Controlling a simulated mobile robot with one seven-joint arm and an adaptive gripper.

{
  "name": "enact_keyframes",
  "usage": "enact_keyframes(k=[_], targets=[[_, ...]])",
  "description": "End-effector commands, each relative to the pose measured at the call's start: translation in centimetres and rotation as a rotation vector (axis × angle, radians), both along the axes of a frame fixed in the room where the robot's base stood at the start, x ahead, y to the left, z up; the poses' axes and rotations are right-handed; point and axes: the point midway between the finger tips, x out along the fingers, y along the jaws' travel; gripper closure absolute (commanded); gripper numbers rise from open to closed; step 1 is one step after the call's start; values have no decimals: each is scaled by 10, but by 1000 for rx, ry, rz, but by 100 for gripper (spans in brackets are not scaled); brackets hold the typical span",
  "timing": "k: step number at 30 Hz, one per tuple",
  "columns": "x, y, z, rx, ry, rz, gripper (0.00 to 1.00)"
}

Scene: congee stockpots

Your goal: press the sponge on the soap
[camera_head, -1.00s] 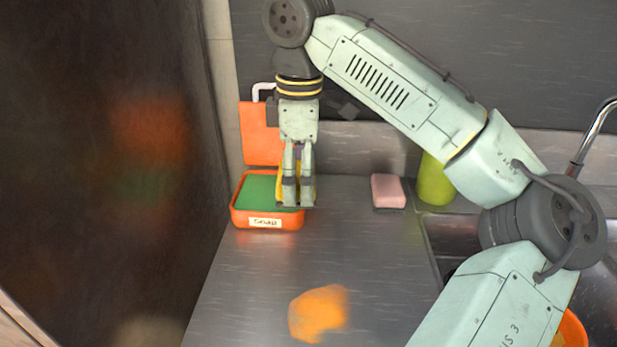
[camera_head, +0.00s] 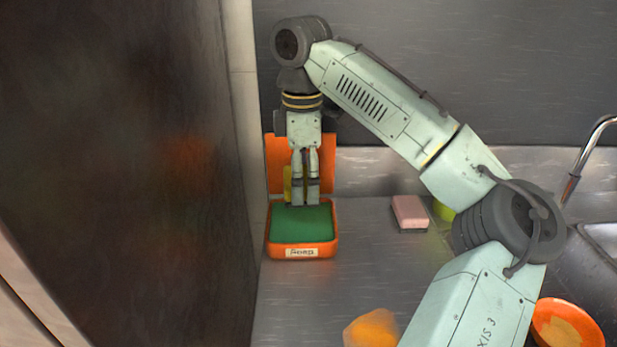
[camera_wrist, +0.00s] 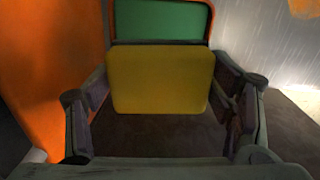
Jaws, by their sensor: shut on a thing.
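A yellow block (camera_wrist: 160,78), which looks like the sponge, sits between the fingers of my gripper (camera_head: 305,203). My gripper is shut on it, and its yellow edge (camera_head: 287,184) shows left of the fingers in the head view. A green slab (camera_head: 301,224), which looks like the soap, lies in an open orange box (camera_head: 302,252) with a white label. My fingertips are at the slab's back edge in the head view. In the wrist view the green slab (camera_wrist: 160,20) shows just beyond the sponge. I cannot tell whether they touch.
The box's orange lid (camera_head: 277,150) stands upright behind the slab, close to my gripper. A pink block (camera_head: 409,212) and a yellow-green object (camera_head: 443,210) are to the right. An orange lump (camera_head: 371,329) lies at the front. An orange bowl (camera_head: 567,324) is at lower right.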

Motion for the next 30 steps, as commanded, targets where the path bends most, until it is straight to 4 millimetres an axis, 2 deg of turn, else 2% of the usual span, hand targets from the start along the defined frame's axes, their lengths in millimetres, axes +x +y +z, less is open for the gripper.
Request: enact_keyframes(k=[8,24,30], targets=[[1,1,-8,-1,1,4,48],[1,0,-56,-2,0,2,48],[1,1,-61,-1,-1,2,48]])
